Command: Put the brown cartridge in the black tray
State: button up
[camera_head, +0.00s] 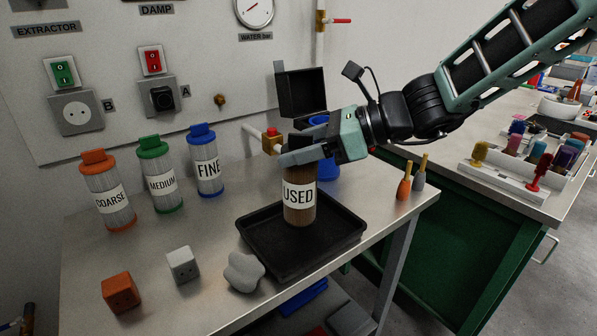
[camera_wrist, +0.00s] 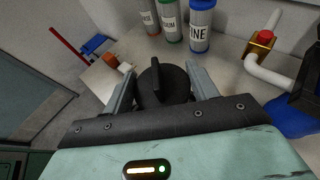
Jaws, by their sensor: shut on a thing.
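The brown cartridge (camera_head: 300,208), with a white label reading USED, stands upright over the black tray (camera_head: 262,262). Its lower end is at the tray floor in the picture; I cannot tell whether it touches. My gripper (camera_head: 298,152) comes from the right and is shut on the cartridge's top. In the wrist view, the cartridge's dark round cap (camera_wrist: 165,88) with its raised ridge lies between the two fingers of my gripper (camera_wrist: 163,90). The cartridge's body is hidden below the cap there.
COARSE (camera_head: 107,188), MEDIUM (camera_head: 160,178) and FINE (camera_head: 206,162) cartridges stand at the back left. An orange block (camera_head: 121,292), a white block (camera_head: 183,265) and a grey lobed knob (camera_head: 243,272) lie in front, left of the tray. A pipe with a red-and-brass valve (camera_head: 271,141) is behind.

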aim_at(301, 167)
jog(key=shift+f, duration=1.75)
jog(key=shift+f+b, duration=0.1)
jog(key=shift+b, duration=0.25)
jog(key=shift+f, duration=0.15)
jog(key=o, duration=1.3)
jog(key=shift+o, duration=0.2)
jog(key=shift+r, duration=0.2)
